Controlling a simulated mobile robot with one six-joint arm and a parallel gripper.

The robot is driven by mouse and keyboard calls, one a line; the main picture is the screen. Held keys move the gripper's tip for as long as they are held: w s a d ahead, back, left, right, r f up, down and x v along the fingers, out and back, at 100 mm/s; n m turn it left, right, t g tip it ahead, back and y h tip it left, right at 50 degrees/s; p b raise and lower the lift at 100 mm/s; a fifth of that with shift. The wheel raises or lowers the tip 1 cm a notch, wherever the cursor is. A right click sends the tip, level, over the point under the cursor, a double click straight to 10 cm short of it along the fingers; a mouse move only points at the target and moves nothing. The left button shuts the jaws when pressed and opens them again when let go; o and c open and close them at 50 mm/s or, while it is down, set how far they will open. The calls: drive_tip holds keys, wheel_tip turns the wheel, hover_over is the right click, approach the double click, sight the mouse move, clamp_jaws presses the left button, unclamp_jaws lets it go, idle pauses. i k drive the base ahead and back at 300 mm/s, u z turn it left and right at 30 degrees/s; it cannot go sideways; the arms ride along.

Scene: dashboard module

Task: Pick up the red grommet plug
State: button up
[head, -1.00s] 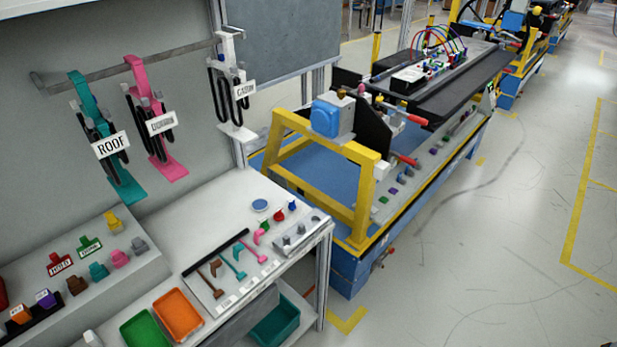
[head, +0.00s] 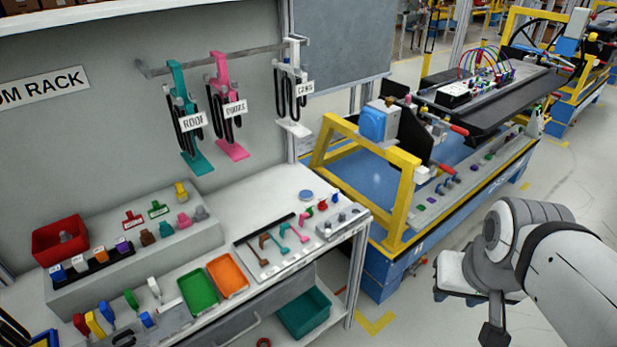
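A small red plug (head: 322,204), which looks like the red grommet plug, stands on the white workbench (head: 278,187) near its right end. It sits in a short row between a green plug (head: 308,212) and a blue plug (head: 335,197). My arm shows at the right of the head view, over the floor and well apart from the bench. My gripper (head: 492,334) seems to be the dark part low at the arm's end, partly cut off or hidden. Its fingers cannot be made out, and nothing is seen held there.
A grey block (head: 344,222) sits just in front of the plugs. A blue disc (head: 306,195) lies behind them. Hand tools lie on a panel to the left, beside orange (head: 227,276) and green (head: 199,292) trays. A yellow-framed blue cart (head: 385,262) stands close on the right.

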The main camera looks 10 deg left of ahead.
sight(322, 206)
drive_tip(key=z, duration=0.05)
drive_tip(key=i, duration=1)
drive_tip(key=u, duration=0.05)
